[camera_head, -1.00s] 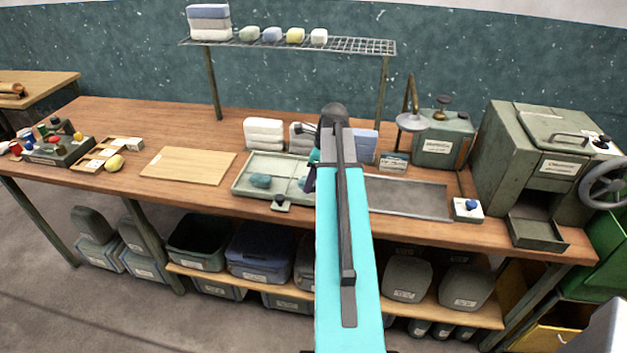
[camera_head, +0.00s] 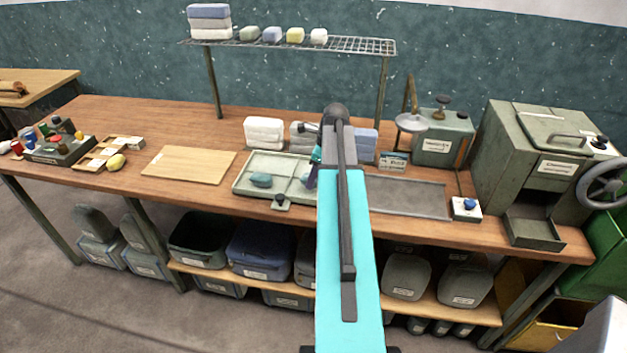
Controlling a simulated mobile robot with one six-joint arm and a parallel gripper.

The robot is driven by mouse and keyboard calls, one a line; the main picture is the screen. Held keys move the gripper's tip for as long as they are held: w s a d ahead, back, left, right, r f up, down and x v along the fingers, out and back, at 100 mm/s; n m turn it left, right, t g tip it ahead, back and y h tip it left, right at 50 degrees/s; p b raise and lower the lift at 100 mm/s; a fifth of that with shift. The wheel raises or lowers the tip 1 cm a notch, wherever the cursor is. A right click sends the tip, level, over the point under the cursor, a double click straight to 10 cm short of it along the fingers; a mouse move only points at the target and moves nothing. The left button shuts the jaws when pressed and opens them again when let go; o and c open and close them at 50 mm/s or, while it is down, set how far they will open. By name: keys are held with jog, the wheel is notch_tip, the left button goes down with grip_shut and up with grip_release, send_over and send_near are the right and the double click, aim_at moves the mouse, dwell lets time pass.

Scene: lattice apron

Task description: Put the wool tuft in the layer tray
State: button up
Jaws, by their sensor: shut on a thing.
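The layer tray (camera_head: 244,184) is a shallow pale green tray on the bench, left of my arm. One blue-green wool tuft (camera_head: 261,180) lies in its left part. My gripper (camera_head: 311,178) is at the tray's right part, low over it and largely hidden by my own arm. A second small blue-green wool tuft (camera_head: 304,181) shows just beside the jaws, which are shut on it. I cannot tell whether this tuft touches the tray floor.
Folded white batts (camera_head: 264,131) and grey-blue ones stand behind the tray. A wooden board (camera_head: 188,165) lies to the left. A flat grey metal tray (camera_head: 410,198) lies right of my arm. A wire shelf (camera_head: 345,44) spans above the back of the bench.

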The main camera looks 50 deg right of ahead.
jog(key=shift+f+p, duration=0.4)
jog(key=shift+f, duration=0.75)
jog(key=shift+f, duration=0.15)
jog(key=o, duration=1.1)
jog(key=shift+r, duration=0.25)
jog(key=b+v, duration=0.3)
jog(key=v, duration=0.8)
jog(key=shift+r, duration=0.4)
jog(key=shift+s, duration=0.1)
